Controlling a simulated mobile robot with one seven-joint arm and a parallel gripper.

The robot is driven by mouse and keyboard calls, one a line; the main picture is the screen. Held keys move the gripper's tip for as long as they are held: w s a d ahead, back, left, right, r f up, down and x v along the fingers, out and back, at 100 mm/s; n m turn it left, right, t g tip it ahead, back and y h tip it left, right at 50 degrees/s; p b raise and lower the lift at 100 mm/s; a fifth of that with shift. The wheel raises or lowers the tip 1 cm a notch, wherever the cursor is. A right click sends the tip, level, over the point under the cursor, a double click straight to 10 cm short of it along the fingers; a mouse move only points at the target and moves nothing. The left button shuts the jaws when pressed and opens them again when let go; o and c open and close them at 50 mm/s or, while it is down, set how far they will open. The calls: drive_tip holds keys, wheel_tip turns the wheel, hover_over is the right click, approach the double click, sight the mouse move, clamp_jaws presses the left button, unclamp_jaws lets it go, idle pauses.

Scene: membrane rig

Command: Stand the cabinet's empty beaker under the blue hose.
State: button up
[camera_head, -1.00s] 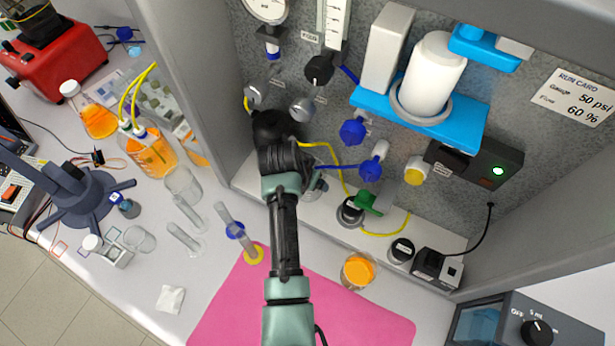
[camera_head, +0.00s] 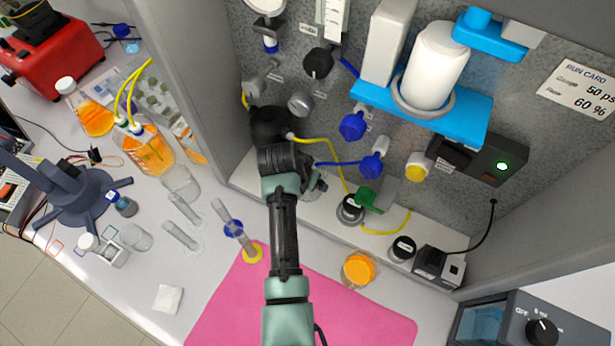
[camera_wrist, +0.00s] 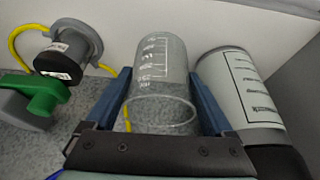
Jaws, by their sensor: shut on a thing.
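In the wrist view a clear beaker (camera_wrist: 162,70) with white graduation marks, apparently empty, sits between the two blue fingers of my gripper (camera_wrist: 160,84). The gripper is shut on it, and the beaker's open rim faces the camera. In the head view my gripper is inside the cabinet, mostly hidden behind my arm, low near the back panel. The blue hose (camera_head: 340,163) runs left from a blue fitting on the panel, and its end is hidden by my arm. Whether the beaker is under it I cannot tell.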

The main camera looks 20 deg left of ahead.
drive_tip(key=o, duration=1.1)
drive_tip(key=shift+o, duration=0.2)
drive_tip(key=b+v, duration=0.2)
drive_tip(key=v, duration=1.1)
drive_tip(key=shift+f, duration=0.1)
